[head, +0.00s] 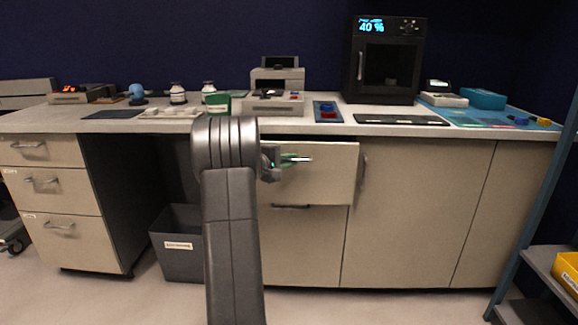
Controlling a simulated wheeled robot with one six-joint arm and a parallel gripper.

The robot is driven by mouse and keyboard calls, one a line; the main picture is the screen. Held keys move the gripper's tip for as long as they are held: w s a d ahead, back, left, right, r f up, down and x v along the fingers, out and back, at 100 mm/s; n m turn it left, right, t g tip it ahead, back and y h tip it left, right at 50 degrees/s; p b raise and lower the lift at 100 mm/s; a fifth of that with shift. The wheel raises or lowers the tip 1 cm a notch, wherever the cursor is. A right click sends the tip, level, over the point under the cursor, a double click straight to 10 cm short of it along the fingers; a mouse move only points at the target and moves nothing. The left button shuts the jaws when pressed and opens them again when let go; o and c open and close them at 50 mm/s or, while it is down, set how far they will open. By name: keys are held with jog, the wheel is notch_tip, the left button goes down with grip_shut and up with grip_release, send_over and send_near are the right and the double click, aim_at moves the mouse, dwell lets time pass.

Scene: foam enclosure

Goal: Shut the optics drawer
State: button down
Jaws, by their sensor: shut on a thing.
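A beige drawer front (330,180) sits under the worktop, just right of my arm. It looks pulled out a little past the panel below it. I take it for the optics drawer, though no label on it is readable. My gripper (291,159) is at this front, shut on its silver handle (303,159). My arm hides the left part of the drawer front, and the inside of the drawer cannot be seen.
Below is another drawer (300,240) with a dark handle; a cupboard door (415,215) stands to the right. A grey bin (177,245) is on the floor left of my arm. The worktop (340,122) carries instruments and a black oven (384,62). A blue rack (540,215) stands far right.

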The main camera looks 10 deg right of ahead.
jog(key=shift+w, duration=0.3)
jog(key=c, duration=1.5)
grip_release()
jog(key=p+v, duration=0.2)
jog(key=v, duration=1.1)
jog(key=shift+s+a, duration=0.25)
jog(key=shift+s, duration=0.05)
